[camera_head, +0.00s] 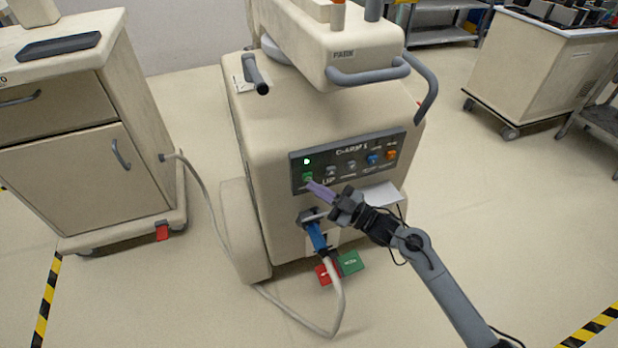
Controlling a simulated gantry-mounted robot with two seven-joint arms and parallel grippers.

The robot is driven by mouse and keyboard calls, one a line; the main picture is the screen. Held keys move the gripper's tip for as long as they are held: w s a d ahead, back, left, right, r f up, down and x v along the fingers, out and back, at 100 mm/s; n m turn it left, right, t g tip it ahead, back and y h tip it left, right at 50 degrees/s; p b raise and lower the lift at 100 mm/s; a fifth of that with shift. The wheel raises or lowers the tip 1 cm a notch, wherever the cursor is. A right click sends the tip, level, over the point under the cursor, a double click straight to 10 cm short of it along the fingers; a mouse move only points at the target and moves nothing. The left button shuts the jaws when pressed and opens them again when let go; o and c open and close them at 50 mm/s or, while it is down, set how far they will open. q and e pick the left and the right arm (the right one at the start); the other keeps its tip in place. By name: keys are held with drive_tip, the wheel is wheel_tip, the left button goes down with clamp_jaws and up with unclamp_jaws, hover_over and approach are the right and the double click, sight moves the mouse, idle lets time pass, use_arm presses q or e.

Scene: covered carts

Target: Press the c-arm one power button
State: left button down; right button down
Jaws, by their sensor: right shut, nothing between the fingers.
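The c-arm one (250,170) is a beige wheeled unit in the middle of the head view. On its front is a dark control panel (340,158) with a label that seems to read C-ARM 1. A green button (307,177) sits at the panel's left end, below a lit green lamp (306,161). My right gripper (312,186) comes in from the lower right with its purple fingers closed and empty. Its tips are at the lower edge of the green button; I cannot tell whether they touch it. My left gripper is not in view.
A blue plug (316,236) with a grey cable (337,295) is in the unit's front, below my gripper. Red (328,270) and green (350,262) pedals lie at its base. A beige cabinet (75,130) stands left; another cart (540,70) stands back right.

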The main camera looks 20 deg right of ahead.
drive_tip(key=s+p, duration=0.5)
drive_tip(key=s, duration=0.1)
idle(0.4)
drive_tip(key=shift+d, duration=0.1)
